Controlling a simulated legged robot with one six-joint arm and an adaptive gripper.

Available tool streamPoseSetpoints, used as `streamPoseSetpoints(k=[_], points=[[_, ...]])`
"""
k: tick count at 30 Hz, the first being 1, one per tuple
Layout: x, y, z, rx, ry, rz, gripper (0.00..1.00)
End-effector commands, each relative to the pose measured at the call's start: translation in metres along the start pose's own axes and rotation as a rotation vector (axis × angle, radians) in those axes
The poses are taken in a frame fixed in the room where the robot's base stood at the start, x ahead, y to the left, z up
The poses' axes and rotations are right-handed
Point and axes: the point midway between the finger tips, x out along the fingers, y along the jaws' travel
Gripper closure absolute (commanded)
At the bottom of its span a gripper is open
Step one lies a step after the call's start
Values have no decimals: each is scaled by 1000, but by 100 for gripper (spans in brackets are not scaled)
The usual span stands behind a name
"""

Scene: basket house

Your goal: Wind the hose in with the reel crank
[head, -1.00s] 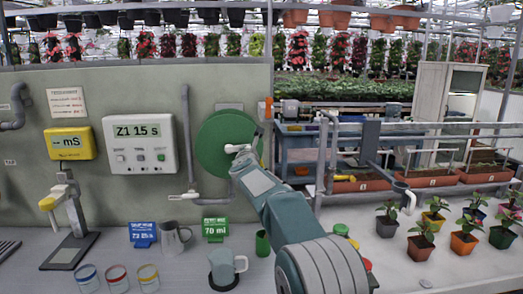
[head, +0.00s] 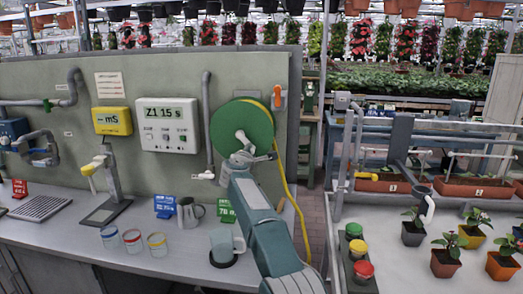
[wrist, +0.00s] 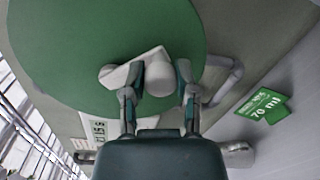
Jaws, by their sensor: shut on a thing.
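The hose reel is a round green disc (head: 251,118) on the grey-green wall panel in the head view. It fills the upper left of the wrist view (wrist: 60,45). A yellow hose (head: 285,190) hangs from its right side past the bench edge. The pale crank (head: 241,137) is in front of the disc. In the wrist view its light knob (wrist: 160,76) is between the two fingers of my gripper (wrist: 160,92). My gripper, also in the head view (head: 250,155), is shut on this knob. The fingers hide part of the crank.
A white control box (head: 168,125) reading "Z1 15 s" is left of the reel. A grey pipe (head: 207,115) runs beside it. An orange-handled valve (head: 279,98) is right of the reel.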

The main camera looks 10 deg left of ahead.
Motion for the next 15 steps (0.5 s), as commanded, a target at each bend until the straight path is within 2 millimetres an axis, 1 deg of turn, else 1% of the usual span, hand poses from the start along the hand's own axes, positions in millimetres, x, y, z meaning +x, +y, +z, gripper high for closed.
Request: streamPoseSetpoints(k=[3, 9, 15], points=[[1, -5, -8, 111, 5, -5, 100], [2, -9, -17, 287, 16, -7, 100], [2, -11, -23, 430, 25, -9, 100]])
